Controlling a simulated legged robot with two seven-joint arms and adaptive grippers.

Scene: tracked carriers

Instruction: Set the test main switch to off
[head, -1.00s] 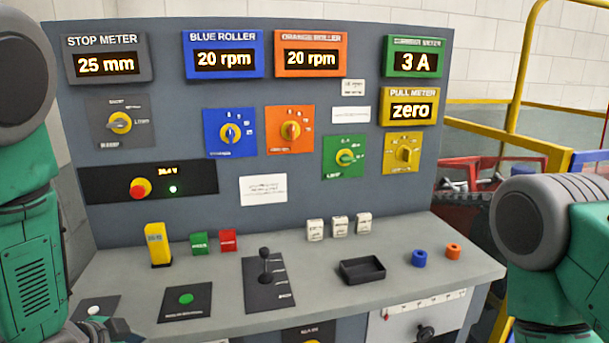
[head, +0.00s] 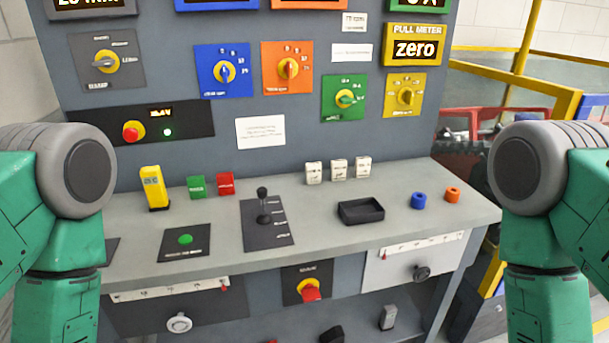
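A rotary switch with a red handle on a yellow ring (head: 311,290) sits on a dark plate low on the front of the console, below the desk edge. It looks like a main switch, but its label is too small to read. The red handle points down and slightly to one side. Parts of my two green arms show at the left and right edges. Neither gripper is in view, and nothing of mine touches the switch.
The grey desk (head: 350,265) overhangs the switch. A black lever (head: 263,205) and a black tray (head: 361,211) are above. A yellow railing (head: 520,60) stands at right.

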